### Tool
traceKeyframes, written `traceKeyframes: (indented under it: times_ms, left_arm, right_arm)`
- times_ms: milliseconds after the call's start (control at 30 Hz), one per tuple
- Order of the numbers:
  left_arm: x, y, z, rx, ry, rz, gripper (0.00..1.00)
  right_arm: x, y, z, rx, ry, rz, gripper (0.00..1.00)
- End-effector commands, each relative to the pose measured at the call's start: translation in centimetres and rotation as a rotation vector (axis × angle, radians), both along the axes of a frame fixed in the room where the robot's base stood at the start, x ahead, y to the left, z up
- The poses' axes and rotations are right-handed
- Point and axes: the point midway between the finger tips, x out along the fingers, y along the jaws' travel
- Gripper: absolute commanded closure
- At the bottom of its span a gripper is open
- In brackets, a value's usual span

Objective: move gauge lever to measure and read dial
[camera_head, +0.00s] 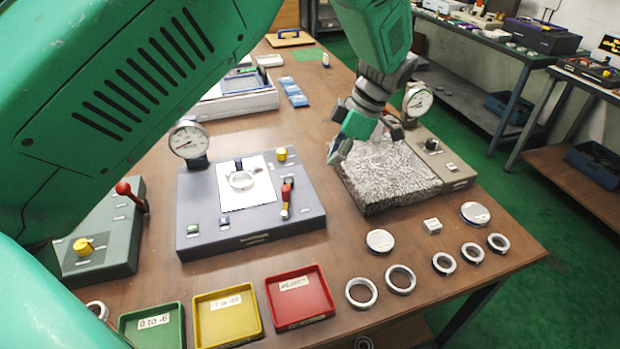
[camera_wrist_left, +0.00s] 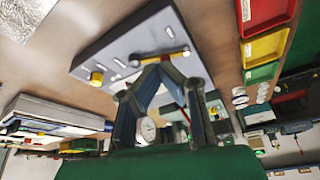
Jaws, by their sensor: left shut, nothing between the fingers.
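The grey gauge box (camera_head: 250,238) stands mid-table with a round white dial (camera_head: 188,141) at its back left; the reading is too small to tell. A metal ring (camera_head: 242,180) lies on its white plate. The red-tipped lever (camera_head: 287,196) is at the box's right side, and it also shows in the left wrist view (camera_wrist_left: 141,61). My left gripper (camera_head: 338,157) is shut and empty, above the left part of a mottled grey block, right of the lever and apart from it. Its fingertips meet in the left wrist view (camera_wrist_left: 165,66). My right gripper is not in view.
Green (camera_head: 150,330), yellow (camera_head: 228,316) and red (camera_head: 300,296) trays line the front. Several loose rings (camera_head: 400,279) lie front right. A green box with a red lever (camera_head: 105,235) stands left. A second dial (camera_head: 417,99) stands behind the mottled block (camera_head: 392,180).

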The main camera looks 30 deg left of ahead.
Motion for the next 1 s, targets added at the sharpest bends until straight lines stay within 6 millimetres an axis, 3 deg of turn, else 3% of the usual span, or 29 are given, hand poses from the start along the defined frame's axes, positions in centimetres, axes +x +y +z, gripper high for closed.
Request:
traceKeyframes:
  times_ms: [167,500,733,1000]
  left_arm:
    - [-0.6,0.8,-2.3,-0.002,0.006,0.001,1.0]
    - [-1.9,3.1,-9.0,-0.002,0.006,0.001,1.0]
    - [-3.4,5.9,-8.8,-0.001,0.002,0.003,1.0]
    - [-3.8,6.6,-9.0,0.0,0.001,0.0,1.0]
  right_arm:
    - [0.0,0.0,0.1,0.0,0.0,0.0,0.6]
    - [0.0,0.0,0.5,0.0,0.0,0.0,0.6]
    - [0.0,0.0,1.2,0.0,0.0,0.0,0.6]
    - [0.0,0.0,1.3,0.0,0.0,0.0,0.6]
